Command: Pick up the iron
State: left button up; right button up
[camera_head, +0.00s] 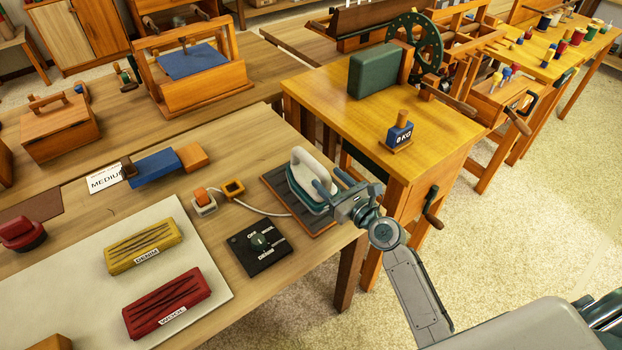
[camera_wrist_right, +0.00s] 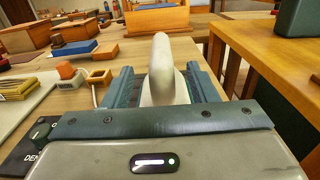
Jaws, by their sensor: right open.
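The iron (camera_head: 303,190) has a white handle and a teal body. It stands on a dark ribbed rest (camera_head: 275,188) at the right end of the wooden table, with a pale cord running left. My right gripper (camera_head: 330,183) is open at the iron's right side. In the right wrist view the iron's white handle (camera_wrist_right: 161,70) rises between the two spread teal fingers, with space visible on either side near the top. Most of the iron's body is hidden there by the gripper. My left gripper is out of view.
A dark dial panel (camera_head: 258,245) lies left of the rest. An orange-topped block (camera_head: 203,200) sits behind it. Yellow (camera_head: 143,246) and red (camera_head: 168,302) cloth bundles lie on a pale mat.

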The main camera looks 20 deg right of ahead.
aim_at(317, 167)
jog(key=shift+p+x, duration=0.3)
jog(key=shift+x, duration=2.8)
jog(key=shift+d+f, duration=0.1)
jog(key=shift+c, duration=1.1)
grip_shut()
